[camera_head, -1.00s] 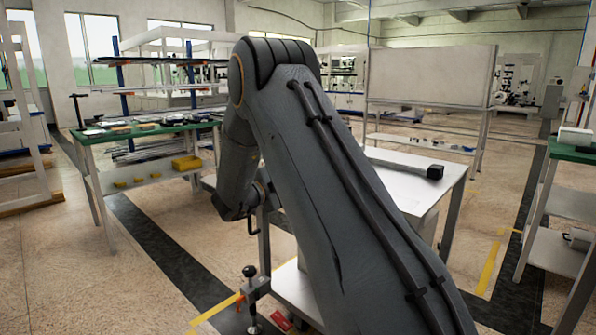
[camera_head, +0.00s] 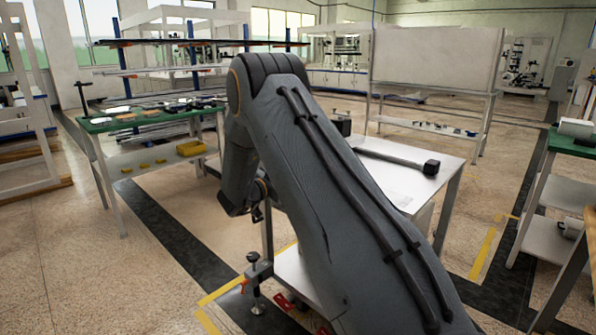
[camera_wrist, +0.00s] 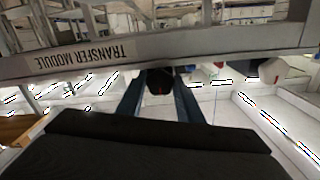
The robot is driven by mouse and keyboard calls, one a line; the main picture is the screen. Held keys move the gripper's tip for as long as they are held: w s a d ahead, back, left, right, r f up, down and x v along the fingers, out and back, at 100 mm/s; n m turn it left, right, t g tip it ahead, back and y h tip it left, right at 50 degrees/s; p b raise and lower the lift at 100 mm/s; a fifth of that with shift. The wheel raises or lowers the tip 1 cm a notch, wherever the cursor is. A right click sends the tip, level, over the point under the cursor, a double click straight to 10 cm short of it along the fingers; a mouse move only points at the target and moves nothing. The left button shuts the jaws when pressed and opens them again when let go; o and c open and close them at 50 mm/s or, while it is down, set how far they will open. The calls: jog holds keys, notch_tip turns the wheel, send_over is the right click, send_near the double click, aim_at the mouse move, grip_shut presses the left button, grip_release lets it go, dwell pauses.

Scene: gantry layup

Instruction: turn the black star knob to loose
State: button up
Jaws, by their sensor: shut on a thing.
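The black star knob (camera_wrist: 160,77) shows in the wrist view as a dark round shape with a small red mark, just below the grey beam lettered TRANSFER MODULE (camera_wrist: 95,57). My gripper (camera_wrist: 160,90) has its two bluish fingers on either side of the knob, shut on it. The knob's lobes and how far it is turned are too dark to tell. In the head view my arm covers much of the middle, and I cannot make out the held knob or the fingertips there.
A white table (camera_head: 398,182) with a black-ended bar stands beyond my arm. A small bracket with a black-topped screw (camera_head: 258,270) is at the lower middle. A green-topped bench (camera_head: 150,118) is at left, another bench (camera_head: 575,145) at right. Open floor lies at lower left.

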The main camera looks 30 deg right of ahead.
jog(key=shift+f+n, duration=0.1)
jog(key=shift+n, duration=0.4)
jog(key=o, duration=1.1)
jog(key=shift+c, duration=0.2)
jog(key=shift+a, duration=0.15)
jog(key=v, duration=0.7)
jog(key=shift+s+a, duration=0.15)
jog(key=shift+a, duration=0.1)
